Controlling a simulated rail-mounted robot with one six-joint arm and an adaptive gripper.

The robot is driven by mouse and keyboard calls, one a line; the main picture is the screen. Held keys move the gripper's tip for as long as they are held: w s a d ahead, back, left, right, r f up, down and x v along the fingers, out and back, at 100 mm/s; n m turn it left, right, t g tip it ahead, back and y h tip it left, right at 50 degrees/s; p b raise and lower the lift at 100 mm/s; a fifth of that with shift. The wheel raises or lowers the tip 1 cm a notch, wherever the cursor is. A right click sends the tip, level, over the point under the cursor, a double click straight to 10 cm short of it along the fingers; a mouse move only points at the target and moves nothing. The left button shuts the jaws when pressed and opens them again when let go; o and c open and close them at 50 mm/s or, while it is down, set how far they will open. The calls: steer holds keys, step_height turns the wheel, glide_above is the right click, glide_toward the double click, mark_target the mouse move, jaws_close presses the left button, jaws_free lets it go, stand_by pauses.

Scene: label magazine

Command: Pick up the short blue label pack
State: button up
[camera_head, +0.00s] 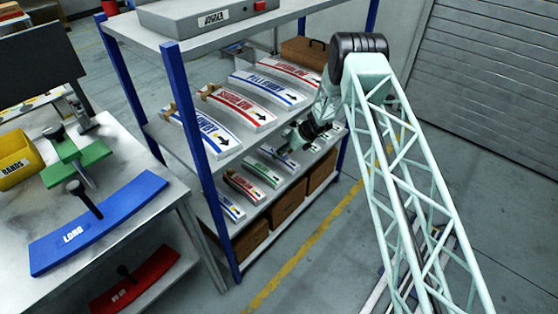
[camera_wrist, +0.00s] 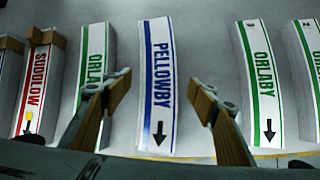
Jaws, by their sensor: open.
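The short blue label pack (camera_wrist: 158,85), white with blue edges and the word PELLOWBY, lies in the middle of the wrist view. It also shows on the lower shelf in the head view (camera_head: 281,161), partly hidden by my wrist. My gripper (camera_wrist: 159,86) is open and empty, with one wooden-looking finger on each side of this pack, apart from it in the picture. The left finger overlaps a green-edged ORLABY pack (camera_wrist: 96,55). Another green ORLABY pack (camera_wrist: 258,75) lies to the right.
The upper shelf (camera_head: 205,88) carries longer packs above my gripper. A blue shelf post (camera_head: 197,150) stands at the near corner. Brown boxes (camera_head: 286,207) fill the space below.

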steer(key=shift+x, duration=1.35)
steer(key=c, duration=1.2)
